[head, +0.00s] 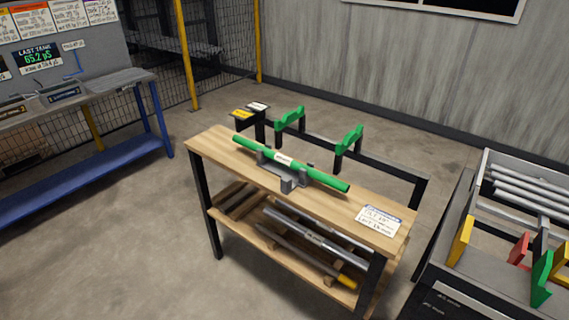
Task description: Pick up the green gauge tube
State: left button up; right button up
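The green gauge tube (315,175) lies on a grey cradle (287,183) on top of a wooden workbench (215,145). It runs from the upper left to the lower right, and both ends overhang the cradle. A pale label sits near its middle. Neither of my grippers shows in the head view.
Two green holders (349,140) stand on a dark rail behind the bench. A white card (379,219) lies at the bench's right end. Grey tubes (310,236) lie on the lower shelf. A rack with metal tubes (530,190) stands at right, a blue-legged table (160,115) at left.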

aim_at(339, 185)
jog(key=i+j+z, duration=0.1)
jog(key=z, duration=0.65)
jog(key=i+j+z, duration=0.3)
jog(key=j, duration=0.2)
jog(key=j+z, duration=0.3)
jog(key=j, duration=0.2)
jog(key=j+z, duration=0.3)
jog(key=j, duration=0.3)
jog(key=i, duration=0.05)
